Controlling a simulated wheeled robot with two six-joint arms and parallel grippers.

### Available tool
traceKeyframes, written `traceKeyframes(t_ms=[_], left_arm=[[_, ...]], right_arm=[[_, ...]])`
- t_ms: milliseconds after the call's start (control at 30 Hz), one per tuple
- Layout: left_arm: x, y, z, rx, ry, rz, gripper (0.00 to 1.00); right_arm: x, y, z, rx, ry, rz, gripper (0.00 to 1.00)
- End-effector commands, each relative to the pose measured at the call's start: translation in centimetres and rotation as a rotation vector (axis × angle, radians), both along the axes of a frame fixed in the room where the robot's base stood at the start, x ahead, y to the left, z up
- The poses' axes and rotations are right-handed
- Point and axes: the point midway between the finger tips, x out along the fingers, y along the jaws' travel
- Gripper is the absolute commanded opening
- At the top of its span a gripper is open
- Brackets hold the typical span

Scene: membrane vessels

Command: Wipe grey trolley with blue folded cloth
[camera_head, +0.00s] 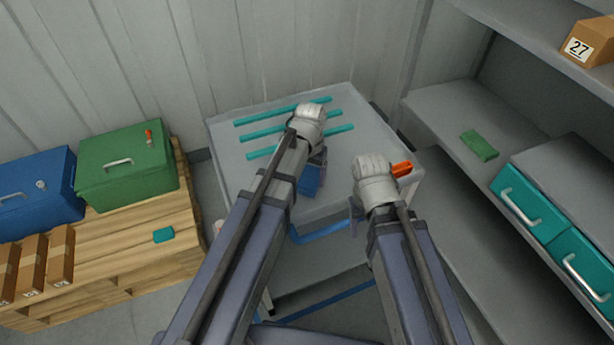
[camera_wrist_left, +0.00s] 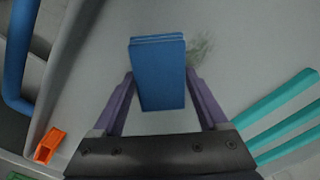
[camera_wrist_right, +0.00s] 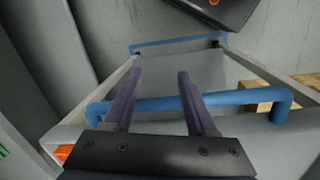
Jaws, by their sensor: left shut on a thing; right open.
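The grey trolley (camera_head: 343,113) stands in the middle of the head view, with several teal strips across its top. My left gripper (camera_head: 316,168) is shut on the blue folded cloth (camera_head: 311,182) over the trolley top. In the left wrist view the cloth (camera_wrist_left: 158,75) stands between the fingers, beside a dark greenish smudge (camera_wrist_left: 203,48) on the grey surface. I cannot tell whether the cloth touches the top. My right gripper (camera_head: 356,212) is open and empty near the trolley's front edge, above its blue handle (camera_wrist_right: 160,104).
An orange object (camera_head: 402,169) lies at the trolley's right edge. On the left, a green box (camera_head: 125,165) and a blue box (camera_head: 35,195) stand on wooden pallets (camera_head: 110,250). Grey shelving (camera_head: 450,105) with teal drawers (camera_head: 530,205) is close on the right.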

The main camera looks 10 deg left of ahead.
Motion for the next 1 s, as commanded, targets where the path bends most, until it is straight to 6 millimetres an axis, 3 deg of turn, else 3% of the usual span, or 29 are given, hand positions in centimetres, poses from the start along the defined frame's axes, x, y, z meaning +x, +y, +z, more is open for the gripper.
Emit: traceKeyframes(t_ms=[467, 1000], left_arm=[[2.0, -2.9, 0.2, -0.001, -0.001, -0.002, 0.32], [1.4, -2.3, -0.1, 0.001, 0.001, 0.000, 0.32]], right_arm=[[0.0, 0.0, 0.2, 0.000, 0.000, 0.000, 0.57], [0.0, 0.0, -0.1, 0.000, 0.000, 0.000, 0.57]])
